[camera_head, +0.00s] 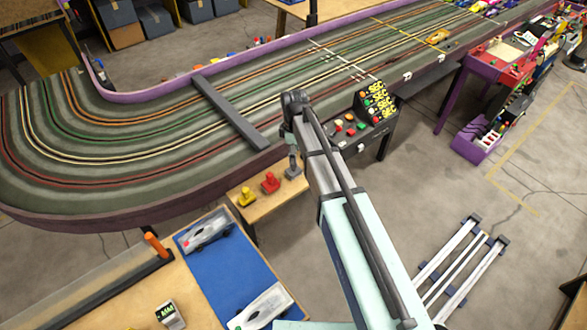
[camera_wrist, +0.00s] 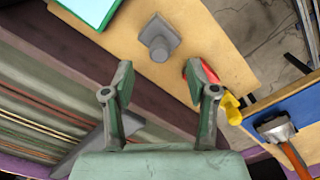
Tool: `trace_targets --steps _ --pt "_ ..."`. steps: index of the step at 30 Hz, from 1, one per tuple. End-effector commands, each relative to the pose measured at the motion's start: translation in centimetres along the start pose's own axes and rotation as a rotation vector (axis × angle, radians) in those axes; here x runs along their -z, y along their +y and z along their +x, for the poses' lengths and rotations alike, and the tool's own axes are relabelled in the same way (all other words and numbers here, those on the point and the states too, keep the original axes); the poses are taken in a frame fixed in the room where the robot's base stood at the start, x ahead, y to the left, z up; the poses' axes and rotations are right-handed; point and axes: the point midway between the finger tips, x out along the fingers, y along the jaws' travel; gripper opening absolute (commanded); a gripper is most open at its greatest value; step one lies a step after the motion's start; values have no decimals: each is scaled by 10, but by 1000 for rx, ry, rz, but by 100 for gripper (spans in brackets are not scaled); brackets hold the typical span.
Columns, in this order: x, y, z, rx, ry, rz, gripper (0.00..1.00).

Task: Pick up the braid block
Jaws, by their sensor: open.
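A grey block with a raised knob (camera_wrist: 158,40) lies on a small wooden shelf (camera_wrist: 225,50), ahead of my gripper (camera_wrist: 162,83) in the wrist view. It seems to be the braid block, though no label shows. In the head view the grey block (camera_head: 293,172) is partly hidden by my arm, at the right end of a row with a red block (camera_head: 270,182) and a yellow block (camera_head: 247,197). My gripper's fingers are spread, with nothing between them. The grey block lies beyond the fingertips, between their lines. The right finger partly covers the red block (camera_wrist: 186,71).
The slot track (camera_head: 130,130) with its purple rim runs behind the shelf, a dark bar (camera_head: 230,112) across it. A button console (camera_head: 350,130) stands right of the shelf. A bench with a blue mat (camera_head: 230,265) and car bodies is in front.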

Motion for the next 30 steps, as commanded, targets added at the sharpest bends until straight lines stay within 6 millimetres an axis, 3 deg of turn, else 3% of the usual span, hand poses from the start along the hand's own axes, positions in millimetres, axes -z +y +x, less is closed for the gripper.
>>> trace_targets --steps 13,24,30 --pt "0 0 27 1 0 0 58" --pt "1 1 66 2 -1 1 58" --pt "1 1 72 0 0 0 58"
